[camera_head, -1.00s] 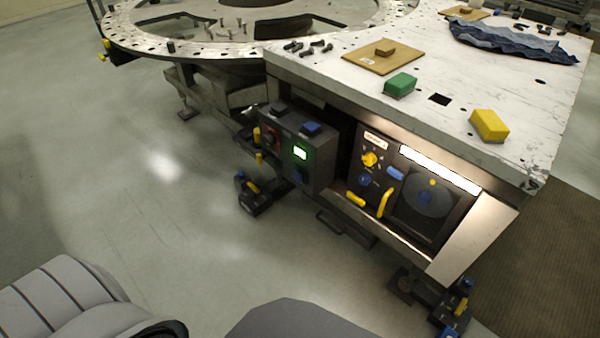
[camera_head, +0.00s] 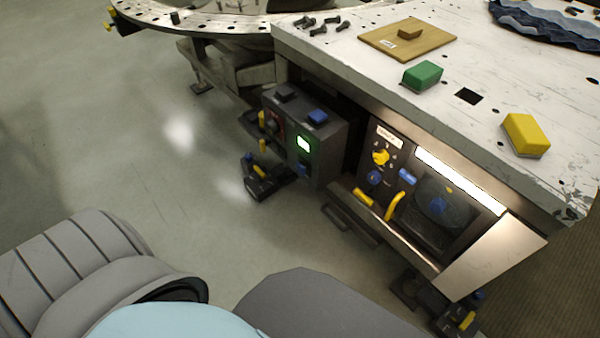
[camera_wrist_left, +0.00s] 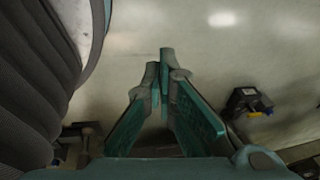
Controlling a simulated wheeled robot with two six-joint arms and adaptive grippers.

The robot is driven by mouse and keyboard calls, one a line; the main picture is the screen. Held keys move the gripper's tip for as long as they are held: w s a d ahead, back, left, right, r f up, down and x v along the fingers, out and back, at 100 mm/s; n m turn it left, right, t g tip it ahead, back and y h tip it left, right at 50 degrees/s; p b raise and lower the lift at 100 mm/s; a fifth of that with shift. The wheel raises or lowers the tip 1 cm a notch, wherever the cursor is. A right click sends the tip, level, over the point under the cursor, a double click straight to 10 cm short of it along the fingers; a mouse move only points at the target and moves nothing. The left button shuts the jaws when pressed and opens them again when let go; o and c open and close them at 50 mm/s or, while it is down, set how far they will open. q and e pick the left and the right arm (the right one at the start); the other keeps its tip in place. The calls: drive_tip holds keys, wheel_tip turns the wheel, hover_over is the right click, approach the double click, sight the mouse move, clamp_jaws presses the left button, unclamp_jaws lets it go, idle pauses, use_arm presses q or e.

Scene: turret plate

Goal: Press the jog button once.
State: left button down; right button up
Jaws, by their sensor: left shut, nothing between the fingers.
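A grey control box (camera_head: 329,150) hangs under the front left corner of the white worktop. Its front carries a lit green button (camera_head: 304,143), and its top carries a blue button (camera_head: 317,117) and a black button (camera_head: 286,92). No label reading "jog" is legible, so I cannot tell which is the jog button. My left gripper (camera_wrist_left: 165,77) shows only in the left wrist view, its teal fingers closed together at the tips with nothing between them, over the floor. The control box is not recognisable in that view. My right gripper is not in view.
Right of the box, a dark panel (camera_head: 412,176) has a yellow knob (camera_head: 380,157) and yellow handle (camera_head: 394,205). A green block (camera_head: 422,75) and yellow block (camera_head: 525,134) lie on the worktop (camera_head: 350,65). The floor (camera_head: 130,130) left is clear.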

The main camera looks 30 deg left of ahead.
sight(301, 168)
use_arm(q)
drive_tip(key=w+a+r+m+t+y+b, duration=0.15)
drive_tip(key=w+a+m+t+b, duration=0.4)
drive_tip(key=w, duration=0.75)
drive_tip(key=w+a+m+t+y+b, duration=0.2)
drive_tip(key=w+a+m+b, duration=0.45)
drive_tip(key=w, duration=0.75)
drive_tip(key=w+a+r+m+t+b, duration=0.2)
drive_tip(key=w+r+m+t+b, duration=0.4)
drive_tip(key=w+r+b, duration=0.3)
drive_tip(key=w+r+m, duration=0.1)
drive_tip(key=w+r, duration=0.2)
drive_tip(key=r, duration=0.1)
drive_tip(key=shift+r+m+y, duration=0.2)
drive_tip(key=shift+m+y, duration=0.1)
drive_tip(key=shift+y, duration=0.05)
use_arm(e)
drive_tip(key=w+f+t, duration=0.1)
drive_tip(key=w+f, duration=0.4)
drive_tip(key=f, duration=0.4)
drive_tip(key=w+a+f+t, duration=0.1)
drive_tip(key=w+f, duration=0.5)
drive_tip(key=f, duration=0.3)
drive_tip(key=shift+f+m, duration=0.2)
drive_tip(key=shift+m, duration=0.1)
use_arm(q)
drive_tip(key=shift+w+a+t, duration=0.1)
drive_tip(key=shift+t, duration=0.15)
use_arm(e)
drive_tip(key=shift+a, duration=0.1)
